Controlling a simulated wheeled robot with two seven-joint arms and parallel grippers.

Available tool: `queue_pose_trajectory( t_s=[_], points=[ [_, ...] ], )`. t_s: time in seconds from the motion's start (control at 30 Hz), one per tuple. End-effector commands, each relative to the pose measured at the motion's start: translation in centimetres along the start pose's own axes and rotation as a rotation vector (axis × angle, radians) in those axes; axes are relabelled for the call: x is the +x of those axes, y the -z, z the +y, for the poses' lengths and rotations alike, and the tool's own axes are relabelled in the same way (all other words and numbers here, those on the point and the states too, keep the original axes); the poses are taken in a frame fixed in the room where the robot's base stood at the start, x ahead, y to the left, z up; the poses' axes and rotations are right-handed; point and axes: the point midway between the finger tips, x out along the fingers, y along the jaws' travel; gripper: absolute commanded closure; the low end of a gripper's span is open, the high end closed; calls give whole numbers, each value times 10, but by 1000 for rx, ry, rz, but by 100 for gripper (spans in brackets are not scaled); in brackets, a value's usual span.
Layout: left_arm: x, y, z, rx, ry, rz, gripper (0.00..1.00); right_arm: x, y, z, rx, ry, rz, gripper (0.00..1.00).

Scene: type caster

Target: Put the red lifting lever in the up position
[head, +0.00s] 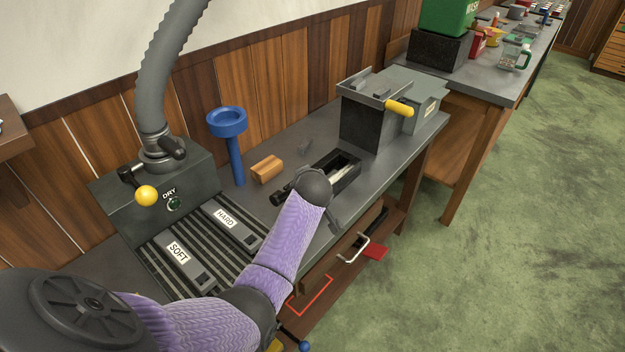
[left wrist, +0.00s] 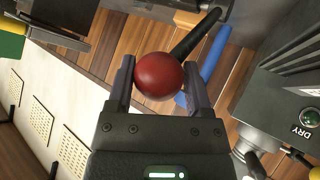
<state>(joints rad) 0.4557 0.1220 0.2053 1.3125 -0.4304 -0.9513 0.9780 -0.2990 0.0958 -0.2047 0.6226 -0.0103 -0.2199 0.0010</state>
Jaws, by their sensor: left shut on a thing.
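The red lifting lever shows in the left wrist view as a red ball knob (left wrist: 158,76) on a black rod (left wrist: 196,36). The rod runs from the knob toward the upper right of that view. My left gripper (left wrist: 159,68) is shut on the red knob, with one finger on each side of it. In the head view my left wrist and purple sleeve reach over the bench beside the black open-topped box (head: 348,184). The red knob is hidden there behind my wrist. My right gripper is in neither view.
A grey DRY unit (head: 125,207) with a yellow-knobbed lever (head: 146,196) stands at the left. A blue funnel-topped stand (head: 236,160) and a wooden block (head: 267,168) are behind my wrist. A grey machine with a yellow handle (head: 399,108) stands right.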

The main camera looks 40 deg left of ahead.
Motion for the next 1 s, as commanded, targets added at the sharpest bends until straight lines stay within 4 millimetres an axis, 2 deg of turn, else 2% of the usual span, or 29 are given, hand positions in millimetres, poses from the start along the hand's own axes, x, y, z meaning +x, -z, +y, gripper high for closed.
queue_pose_trajectory(
  t_s=[0.03, 0.1, 0.63, 0.67, 0.8, 1.0],
  points=[
    [-3, 7, 3, -10, -12, -3, 100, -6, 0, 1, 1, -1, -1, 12],
    [-2, 9, 2, -18, -13, -15, 100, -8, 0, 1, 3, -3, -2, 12],
    [-1, 12, 2, -34, -20, -28, 100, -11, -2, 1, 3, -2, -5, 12],
    [-1, 12, 2, -34, -20, -28, 33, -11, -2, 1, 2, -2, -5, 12],
    [-1, 11, 2, -33, -18, -30, 5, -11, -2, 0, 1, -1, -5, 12],
    [0, 10, 0, -30, -13, -33, 5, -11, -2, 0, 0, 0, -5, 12]
  ],
)
